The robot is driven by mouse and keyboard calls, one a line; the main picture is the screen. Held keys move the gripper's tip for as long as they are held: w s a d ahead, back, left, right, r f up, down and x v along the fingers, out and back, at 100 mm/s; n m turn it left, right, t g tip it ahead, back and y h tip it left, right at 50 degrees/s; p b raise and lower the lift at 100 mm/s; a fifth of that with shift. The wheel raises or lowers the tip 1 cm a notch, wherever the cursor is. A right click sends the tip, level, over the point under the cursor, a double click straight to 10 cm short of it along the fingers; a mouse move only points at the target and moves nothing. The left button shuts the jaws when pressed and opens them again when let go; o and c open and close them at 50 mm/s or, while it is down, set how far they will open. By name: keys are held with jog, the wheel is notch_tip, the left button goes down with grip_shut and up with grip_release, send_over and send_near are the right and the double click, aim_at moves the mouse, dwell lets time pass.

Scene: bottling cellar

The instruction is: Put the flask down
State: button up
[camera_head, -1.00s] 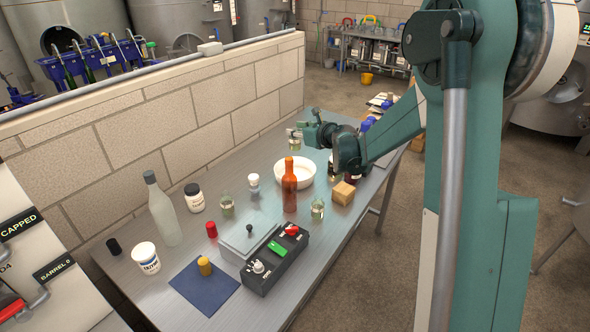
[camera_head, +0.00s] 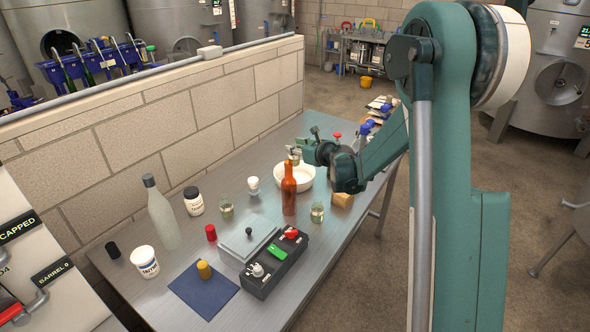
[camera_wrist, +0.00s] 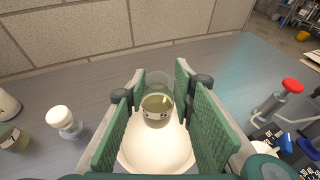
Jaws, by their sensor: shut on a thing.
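My gripper (camera_head: 303,150) is shut on a small clear glass flask (camera_wrist: 157,100) with yellowish liquid and a pale label. In the wrist view the flask is between the two green finger pads (camera_wrist: 207,125). It looks upright. In the head view the flask (camera_head: 294,156) shows at the fingertips, just behind the white bowl (camera_head: 294,186). In the wrist view the bowl (camera_wrist: 150,150) is below the fingers and partly hidden by them. I cannot tell whether the flask's base touches the table.
An orange bottle (camera_head: 289,190), a glass (camera_head: 317,213) and a tan block (camera_head: 342,201) stand in front of the bowl. A white-capped jar (camera_head: 253,184) is left of it. A red-topped tool (camera_wrist: 290,90) is to the right.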

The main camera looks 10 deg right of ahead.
aim_at(296, 165)
jog(key=shift+f+b, duration=0.55)
jog(key=shift+f, duration=2.15)
jog(key=shift+f, duration=0.1)
jog(key=shift+f+b, duration=0.45)
jog(key=shift+f, duration=1.3)
jog(key=shift+f, duration=0.15)
jog(key=o, duration=1)
jog(key=shift+s+r, duration=0.1)
jog(key=shift+r, duration=0.1)
jog(key=p+v, duration=0.2)
jog(key=v, duration=0.9)
jog(key=shift+s+d, duration=0.2)
jog(key=shift+s, duration=0.15)
